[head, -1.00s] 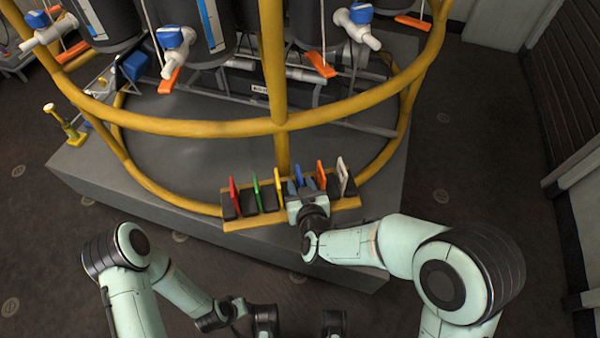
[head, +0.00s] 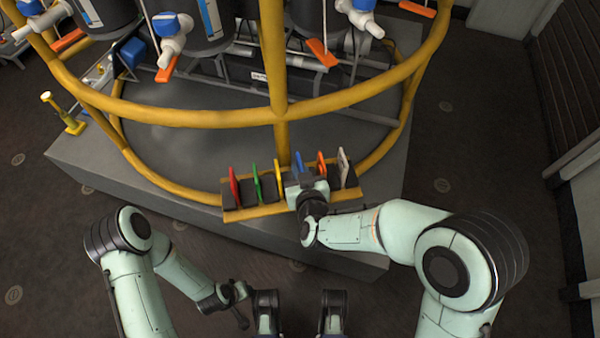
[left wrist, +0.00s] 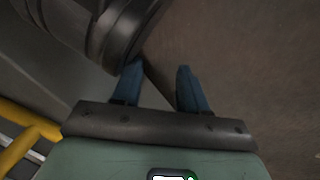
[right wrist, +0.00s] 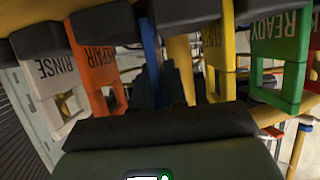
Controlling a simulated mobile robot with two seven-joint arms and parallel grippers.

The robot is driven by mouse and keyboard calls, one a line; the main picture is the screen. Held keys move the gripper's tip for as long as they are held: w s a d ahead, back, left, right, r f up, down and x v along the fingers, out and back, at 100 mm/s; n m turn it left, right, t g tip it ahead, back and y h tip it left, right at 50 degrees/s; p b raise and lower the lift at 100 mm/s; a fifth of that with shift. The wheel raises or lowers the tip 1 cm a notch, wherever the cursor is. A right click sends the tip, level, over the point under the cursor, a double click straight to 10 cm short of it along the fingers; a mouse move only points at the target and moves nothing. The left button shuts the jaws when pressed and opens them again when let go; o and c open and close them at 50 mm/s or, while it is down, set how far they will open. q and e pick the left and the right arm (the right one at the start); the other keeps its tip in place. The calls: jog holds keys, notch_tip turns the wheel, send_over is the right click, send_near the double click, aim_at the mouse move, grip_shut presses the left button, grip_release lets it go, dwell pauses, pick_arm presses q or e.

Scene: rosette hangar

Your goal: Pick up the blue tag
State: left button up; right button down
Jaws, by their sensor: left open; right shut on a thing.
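The blue tag (head: 299,162) stands edge-on in the tag rack (head: 262,211), between the yellow and orange tags. My right gripper (head: 300,178) is at the tag from the near side, its housing hiding the tag's lower part. In the right wrist view the blue tag (right wrist: 151,45) runs down edge-on to the dark fingers (right wrist: 158,88), which are shut on it. The tag's upper end there still meets the dark rack. My left gripper (head: 241,292) is low, away from the rack. The left wrist view shows its blue fingers (left wrist: 158,88) apart and empty.
Red (head: 233,187), green (head: 256,182), yellow (head: 279,175), orange (head: 321,164) and white (head: 343,167) tags stand close beside the blue one. A yellow rail (head: 200,126) and upright post (head: 273,70) rise behind the rack. Floor at the right is clear.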

aim_at(299, 160)
notch_tip(299, 160, up, 5)
jog(key=shift+f+p, duration=0.1)
jog(key=shift+p, duration=0.8)
pick_arm(q)
jog(key=s+d+r+g+h+p, duration=0.1)
jog(key=s+d+r+p, duration=0.2)
jog(key=s+r, duration=0.1)
jog(key=s+d+r+m+g+p, duration=0.1)
jog(key=s+d+r+p, duration=0.1)
jog(key=r, duration=0.5)
jog(key=shift+s+d+r+h+p, duration=0.15)
jog(key=shift+s+d+h+p, duration=0.25)
jog(key=shift+s+p, duration=0.5)
pick_arm(e)
notch_tip(299, 160, up, 14)
